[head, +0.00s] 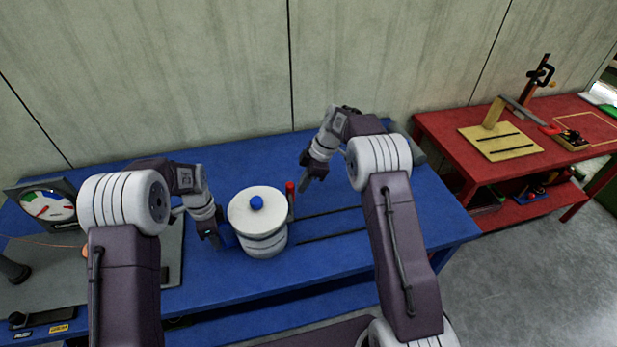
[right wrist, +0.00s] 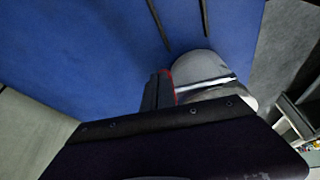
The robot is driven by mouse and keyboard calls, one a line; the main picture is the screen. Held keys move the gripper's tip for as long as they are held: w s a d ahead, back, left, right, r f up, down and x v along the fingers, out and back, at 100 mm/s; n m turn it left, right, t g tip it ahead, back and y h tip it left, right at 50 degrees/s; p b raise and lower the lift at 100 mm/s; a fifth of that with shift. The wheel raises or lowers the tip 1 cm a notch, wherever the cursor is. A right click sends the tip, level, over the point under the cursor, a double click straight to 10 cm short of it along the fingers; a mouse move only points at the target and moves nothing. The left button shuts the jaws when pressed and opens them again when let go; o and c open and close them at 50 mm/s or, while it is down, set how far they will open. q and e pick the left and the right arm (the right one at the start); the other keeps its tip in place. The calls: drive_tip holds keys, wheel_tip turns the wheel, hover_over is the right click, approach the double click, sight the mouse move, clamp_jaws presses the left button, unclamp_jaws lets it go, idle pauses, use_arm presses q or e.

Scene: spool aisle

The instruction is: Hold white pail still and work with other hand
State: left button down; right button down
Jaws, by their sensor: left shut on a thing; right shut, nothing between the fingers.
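My right gripper (head: 308,186) is shut and empty, above the table behind and to the right of the pail. A pale rounded thing, probably the pail, shows in the right wrist view (right wrist: 208,66) beyond my right gripper (right wrist: 158,88).
A red-topped upright piece (head: 290,188) stands close by the pail's right side. Two dark slots (head: 330,235) run along the blue table (head: 330,262). A dial gauge (head: 47,205) and grey mat are at left. A red bench (head: 455,150) with tools stands at right.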

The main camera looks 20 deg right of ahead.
use_arm(q)
drive_tip(key=c, duration=1.2)
unclamp_jaws()
use_arm(e)
drive_tip(key=d+r, duration=0.7)
drive_tip(key=r, duration=0.2)
drive_tip(key=shift+s+r, duration=0.15)
drive_tip(key=shift+s, duration=0.25)
use_arm(q)
drive_tip(key=shift+o, duration=0.2)
use_arm(e)
drive_tip(key=shift+d, duration=0.1)
